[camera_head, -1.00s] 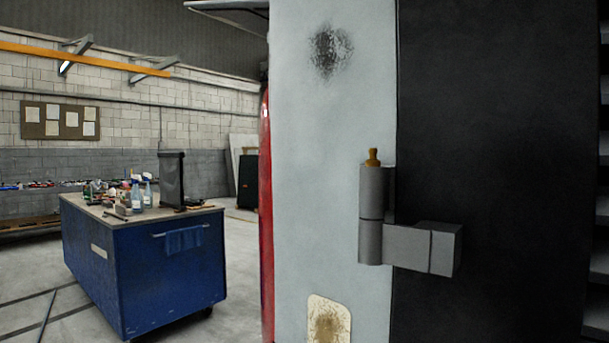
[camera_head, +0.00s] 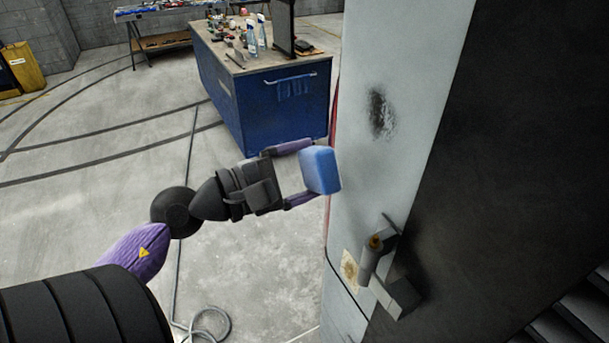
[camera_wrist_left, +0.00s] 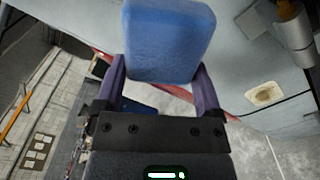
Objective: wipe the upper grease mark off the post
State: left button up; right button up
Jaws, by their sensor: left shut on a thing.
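The pale grey post (camera_head: 400,60) stands right of centre in the head view. The upper grease mark (camera_head: 381,114), a dark smudge, is on its face. A lower brownish mark on a cream patch (camera_head: 349,270) lies further down, beside the hinge; the patch also shows in the left wrist view (camera_wrist_left: 264,95). My left gripper (camera_head: 306,172) is shut on a blue sponge (camera_head: 321,170), left of the post and lower than the upper mark. The sponge fills the top middle of the left wrist view (camera_wrist_left: 168,40). Whether it touches the post is unclear. My right gripper is not in view.
A grey hinge (camera_head: 385,270) with a brass-coloured tip sticks out from the post's right edge, next to a dark panel (camera_head: 510,130). A blue workbench (camera_head: 265,105) with bottles stands behind. A hose (camera_head: 208,322) lies on the open floor at left.

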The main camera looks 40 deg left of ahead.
aim_at(366, 142)
pick_arm(q)
jog(key=shift+r, duration=0.75)
jog(key=shift+w+r+p, duration=0.1)
jog(key=shift+p, duration=0.3)
jog(key=p+x, duration=0.2)
jog(key=x, duration=0.2)
jog(key=shift+w+p, duration=0.2)
jog(key=shift+p, duration=0.2)
jog(key=shift+w+d+f, duration=0.25)
jog(key=shift+w+d, duration=0.05)
jog(key=shift+w, duration=0.2)
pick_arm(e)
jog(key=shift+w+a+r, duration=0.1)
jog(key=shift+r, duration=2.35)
pick_arm(q)
jog(key=shift+p+x, duration=0.5)
jog(key=shift+x, duration=0.55)
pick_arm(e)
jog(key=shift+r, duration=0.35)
